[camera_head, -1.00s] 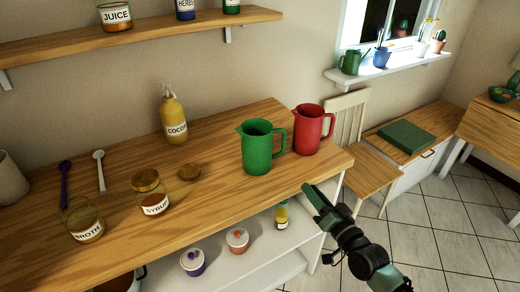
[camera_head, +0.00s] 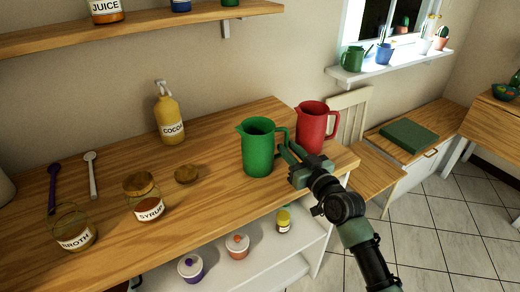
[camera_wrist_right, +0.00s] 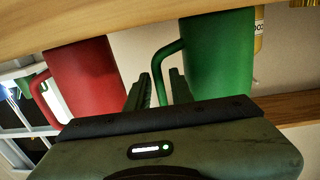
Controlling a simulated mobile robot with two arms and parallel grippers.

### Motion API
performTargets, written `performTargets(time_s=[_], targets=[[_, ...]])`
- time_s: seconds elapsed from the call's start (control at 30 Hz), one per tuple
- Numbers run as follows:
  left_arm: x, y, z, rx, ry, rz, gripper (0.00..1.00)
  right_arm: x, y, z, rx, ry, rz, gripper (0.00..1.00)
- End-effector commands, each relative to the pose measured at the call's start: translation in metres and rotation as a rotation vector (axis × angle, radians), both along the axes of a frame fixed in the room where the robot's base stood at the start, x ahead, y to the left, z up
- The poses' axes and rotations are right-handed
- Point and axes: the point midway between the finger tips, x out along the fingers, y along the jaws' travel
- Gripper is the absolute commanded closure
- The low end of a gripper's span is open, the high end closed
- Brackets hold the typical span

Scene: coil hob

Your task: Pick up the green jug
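The green jug (camera_head: 258,150) stands upright on the wooden counter, with its handle to the right. My right gripper (camera_head: 289,151) is beside the handle, with its fingers pointing at the jug. The wrist view shows the green jug (camera_wrist_right: 217,55) at right, its handle in line with the gap between my two fingers (camera_wrist_right: 160,86). The fingers are apart, with a visible gap and no grip on the handle. I cannot tell exactly how far the handle sits between them.
A red jug (camera_head: 311,127) stands close behind the gripper, and it fills the left of the wrist view (camera_wrist_right: 84,78). A cocoa bottle (camera_head: 169,118), a syrup jar (camera_head: 146,205) and a broth jar (camera_head: 74,232) stand further left.

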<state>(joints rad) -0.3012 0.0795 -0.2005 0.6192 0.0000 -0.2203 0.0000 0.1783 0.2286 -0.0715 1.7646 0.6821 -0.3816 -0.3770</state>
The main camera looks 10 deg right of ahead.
Motion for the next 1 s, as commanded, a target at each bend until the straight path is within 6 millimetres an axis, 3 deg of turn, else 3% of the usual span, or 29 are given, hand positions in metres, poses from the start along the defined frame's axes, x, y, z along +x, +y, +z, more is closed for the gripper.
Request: performTargets(time_s=[0.33, 0.67, 0.73, 0.77, 1.0], targets=[[0.000, 0.000, 0.007, 0.001, 0.000, 0.000, 0.19, 0.045, 0.011, 0.000, 0.002, 0.000, 0.000, 0.78], [0.001, 0.001, 0.007, 0.001, -0.001, 0.001, 0.19, 0.051, 0.013, -0.001, 0.001, 0.000, 0.001, 0.78], [0.001, 0.001, 0.007, 0.001, -0.001, 0.001, 0.19, 0.051, 0.013, -0.001, 0.001, 0.000, 0.001, 0.97], [0.001, 0.001, 0.007, 0.001, -0.001, 0.001, 0.19, 0.051, 0.013, -0.001, 0.001, 0.000, 0.001, 1.00], [0.001, 0.001, 0.007, 0.000, -0.002, 0.001, 0.19, 0.051, 0.013, -0.001, 0.001, 0.000, 0.001, 1.00]])
